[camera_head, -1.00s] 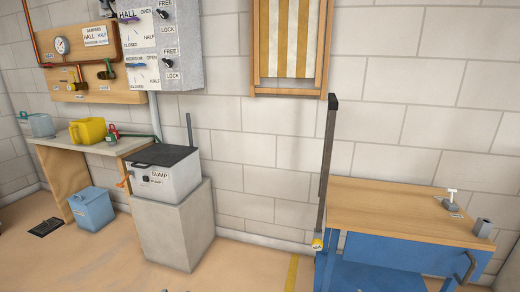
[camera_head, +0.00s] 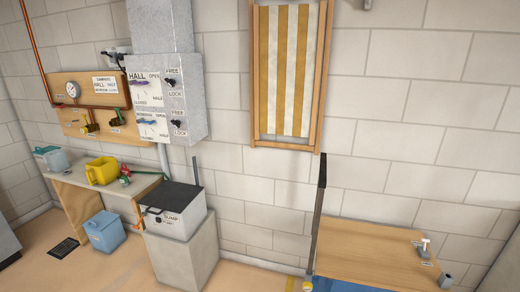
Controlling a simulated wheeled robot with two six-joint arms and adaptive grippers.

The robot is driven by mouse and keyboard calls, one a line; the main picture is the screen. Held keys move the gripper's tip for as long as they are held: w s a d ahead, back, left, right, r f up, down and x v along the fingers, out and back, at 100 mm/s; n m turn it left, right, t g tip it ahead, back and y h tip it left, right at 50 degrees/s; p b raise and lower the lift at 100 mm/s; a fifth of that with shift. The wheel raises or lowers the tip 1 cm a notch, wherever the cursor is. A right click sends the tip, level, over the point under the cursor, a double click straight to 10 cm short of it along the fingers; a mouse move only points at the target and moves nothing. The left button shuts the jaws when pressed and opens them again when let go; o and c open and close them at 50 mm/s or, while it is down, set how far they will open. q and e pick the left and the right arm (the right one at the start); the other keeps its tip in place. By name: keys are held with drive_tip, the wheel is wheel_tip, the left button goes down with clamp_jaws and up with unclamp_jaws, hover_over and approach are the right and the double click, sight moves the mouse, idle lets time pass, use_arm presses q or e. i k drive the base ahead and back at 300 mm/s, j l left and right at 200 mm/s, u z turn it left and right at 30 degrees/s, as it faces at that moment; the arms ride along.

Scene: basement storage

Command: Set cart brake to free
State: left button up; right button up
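A cart-like blue unit with a wooden top (camera_head: 375,255) stands at the lower right, its lower part cut off by the picture edge. A small white T-shaped handle (camera_head: 425,243) stands on a grey base near the top's right end, with a label too small to read. A tall dark bar (camera_head: 318,210) rises at the unit's left end, with a yellow part (camera_head: 308,284) at its foot. I cannot tell which of these is the cart brake or how it is set. Neither of my grippers is in view.
A grey box (camera_head: 172,212) with a dark lid stands on a pale block (camera_head: 185,262). A wall cabinet (camera_head: 165,100) carries FREE/LOCK knobs. A bench (camera_head: 75,188) holds a yellow jug (camera_head: 102,171); a blue container (camera_head: 104,232) is on the floor.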

sight(425, 242)
drive_tip(key=z, duration=1.45)
drive_tip(key=i+l+u, duration=0.35)
drive_tip(key=i, duration=0.15)
drive_tip(key=i+l+u, duration=0.7)
drive_tip(key=i+l, duration=0.15)
